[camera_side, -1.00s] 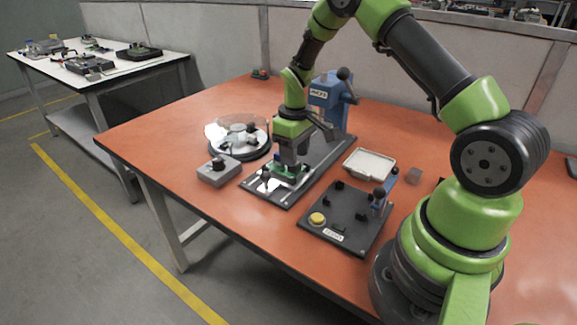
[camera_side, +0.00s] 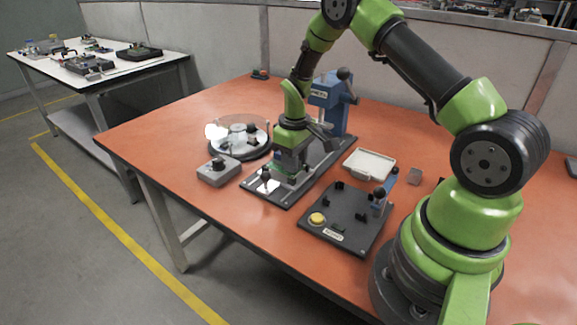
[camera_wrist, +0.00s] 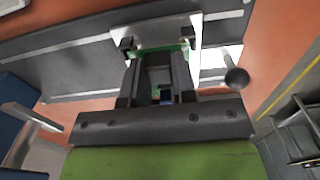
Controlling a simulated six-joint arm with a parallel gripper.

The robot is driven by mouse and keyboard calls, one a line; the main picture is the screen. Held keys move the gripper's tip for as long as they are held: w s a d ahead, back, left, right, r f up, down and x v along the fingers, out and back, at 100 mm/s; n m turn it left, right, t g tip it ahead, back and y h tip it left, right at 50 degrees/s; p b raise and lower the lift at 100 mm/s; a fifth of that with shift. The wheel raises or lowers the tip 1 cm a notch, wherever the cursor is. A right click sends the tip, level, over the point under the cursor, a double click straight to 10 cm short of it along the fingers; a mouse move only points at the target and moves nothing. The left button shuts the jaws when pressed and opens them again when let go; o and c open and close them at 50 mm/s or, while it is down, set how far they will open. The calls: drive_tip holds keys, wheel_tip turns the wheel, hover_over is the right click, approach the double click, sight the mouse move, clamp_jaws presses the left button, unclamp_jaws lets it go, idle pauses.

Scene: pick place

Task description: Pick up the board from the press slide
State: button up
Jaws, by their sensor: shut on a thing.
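My gripper (camera_side: 286,170) points down over the near end of the press's long dark base plate (camera_side: 322,158). Its jaws are shut on the board (camera_wrist: 186,50), a small green piece mostly hidden by the fingers. In the wrist view my gripper (camera_wrist: 160,70) has the board's green edges around its fingertips. The press slide (camera_wrist: 160,32) is a pale metal plate directly beyond the board, with small dark blocks near its corners. I cannot tell whether the board still touches the slide. The blue press (camera_side: 330,97) stands at the plate's far end.
A clear-domed round unit (camera_side: 238,138) and a grey box with a knob (camera_side: 218,170) stand to the left. A dark fixture (camera_side: 345,220) with a yellow button and a white tray (camera_side: 369,164) lie to the right. The table front is clear.

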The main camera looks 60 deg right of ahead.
drive_tip(key=shift+r, duration=2.8)
